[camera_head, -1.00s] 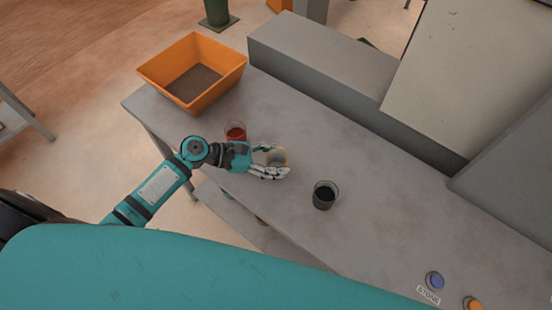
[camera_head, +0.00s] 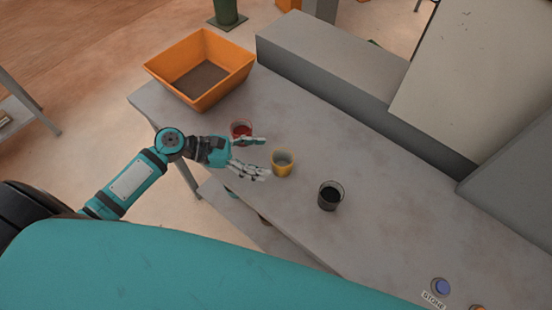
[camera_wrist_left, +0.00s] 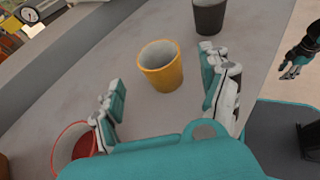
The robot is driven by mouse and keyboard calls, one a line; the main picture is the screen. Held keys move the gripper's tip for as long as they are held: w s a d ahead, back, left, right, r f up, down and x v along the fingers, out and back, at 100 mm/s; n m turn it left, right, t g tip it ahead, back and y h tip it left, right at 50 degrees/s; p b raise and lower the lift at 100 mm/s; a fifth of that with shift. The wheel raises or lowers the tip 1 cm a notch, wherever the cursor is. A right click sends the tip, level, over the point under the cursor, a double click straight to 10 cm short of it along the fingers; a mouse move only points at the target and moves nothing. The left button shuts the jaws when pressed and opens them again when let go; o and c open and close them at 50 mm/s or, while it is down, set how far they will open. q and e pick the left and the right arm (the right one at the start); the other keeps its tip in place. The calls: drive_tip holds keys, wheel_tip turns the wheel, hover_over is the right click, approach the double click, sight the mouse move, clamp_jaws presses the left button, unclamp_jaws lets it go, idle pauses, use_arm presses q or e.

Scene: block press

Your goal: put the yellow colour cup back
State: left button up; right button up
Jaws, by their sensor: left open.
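The yellow cup (camera_head: 283,164) stands upright on the grey bench between a red cup (camera_head: 241,131) and a dark cup (camera_head: 329,196). My left gripper (camera_head: 258,157) is open and empty, just to the left of the yellow cup and apart from it. In the left wrist view the yellow cup (camera_wrist_left: 161,66) stands beyond the gap between the open fingers (camera_wrist_left: 165,98). The red cup (camera_wrist_left: 76,146) is close beside the left-hand finger there. Another gripper, seemingly my right one (camera_wrist_left: 301,56), shows at the right edge of the left wrist view.
An orange bin (camera_head: 202,70) with dark contents stands at the bench's far left end. A long grey block (camera_head: 340,85) runs along the back. A blue button (camera_head: 440,287) by a "STONE" label and an orange button sit at the front right. The bench (camera_head: 400,215) is clear right of the dark cup.

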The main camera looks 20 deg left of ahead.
use_arm(q)
drive_tip(key=v, duration=0.4)
drive_tip(key=shift+s+a+b, duration=0.15)
drive_tip(key=shift+a+b, duration=0.15)
drive_tip(key=shift+b, duration=0.05)
drive_tip(key=shift+s+a+r, duration=0.2)
drive_tip(key=shift+a+r, duration=0.1)
drive_tip(key=shift+a, duration=0.1)
